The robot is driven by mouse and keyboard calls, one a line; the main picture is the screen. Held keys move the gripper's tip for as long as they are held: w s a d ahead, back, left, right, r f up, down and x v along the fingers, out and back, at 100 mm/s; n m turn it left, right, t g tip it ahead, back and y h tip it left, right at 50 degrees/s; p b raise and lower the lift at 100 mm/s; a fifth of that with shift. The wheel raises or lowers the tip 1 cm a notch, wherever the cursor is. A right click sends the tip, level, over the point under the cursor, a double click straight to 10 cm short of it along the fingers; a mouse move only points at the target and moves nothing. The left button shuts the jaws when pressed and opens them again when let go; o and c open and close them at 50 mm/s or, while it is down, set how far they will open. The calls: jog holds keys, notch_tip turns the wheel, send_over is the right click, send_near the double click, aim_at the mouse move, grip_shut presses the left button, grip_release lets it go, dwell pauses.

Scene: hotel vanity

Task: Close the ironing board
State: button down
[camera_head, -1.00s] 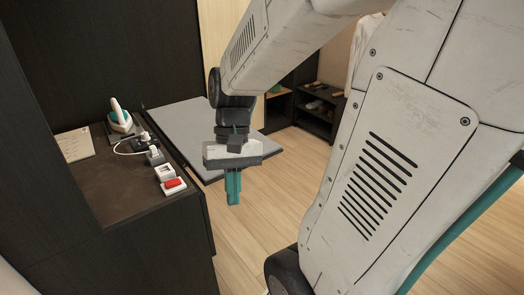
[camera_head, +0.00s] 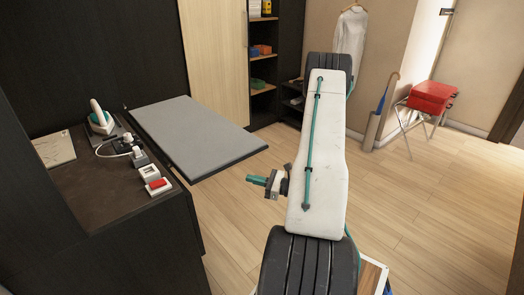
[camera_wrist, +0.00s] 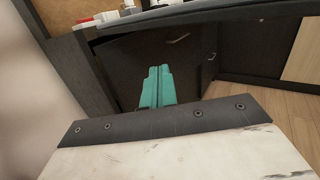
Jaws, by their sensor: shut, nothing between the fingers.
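The ironing board (camera_head: 200,135) is a flat grey panel with a dark edge. In the head view it extends out, level, from beside the dark vanity counter. My gripper (camera_head: 257,181) is to the right of the board's near corner, apart from it, and points left toward the vanity. Its teal fingers (camera_wrist: 157,86) are shut together with nothing between them. In the wrist view a dark-edged surface crosses the top, above and beyond the fingertips. The board's supports and hinge are hidden.
The counter (camera_head: 105,190) holds an iron (camera_head: 101,118), a paper card (camera_head: 55,149), plugs with a cable and a red switch (camera_head: 158,185). Shelves (camera_head: 263,62) stand behind. A red case (camera_head: 432,95) sits on a folding stand at right. Wooden floor is clear between.

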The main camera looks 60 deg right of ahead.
aim_at(262, 149)
jog(key=s+d+f+m+t+h, duration=0.2)
jog(key=d+f+m+h, duration=0.2)
jog(key=d+m+h, duration=0.55)
jog(key=w+d+r, duration=0.1)
jog(key=w+r, duration=0.1)
jog(key=w, duration=0.1)
jog(key=w+d+r+n+h, duration=0.1)
jog(key=w+d+r, duration=0.1)
jog(key=w, duration=0.1)
jog(key=w+d+r+n+h, duration=0.1)
jog(key=w+d+r, duration=0.1)
jog(key=shift+w+d+r, duration=0.1)
jog(key=shift+w+r, duration=0.1)
jog(key=shift+w, duration=0.2)
jog(key=shift+s+r+y, duration=0.1)
jog(key=shift+r+y, duration=0.05)
jog(key=shift+y, duration=0.1)
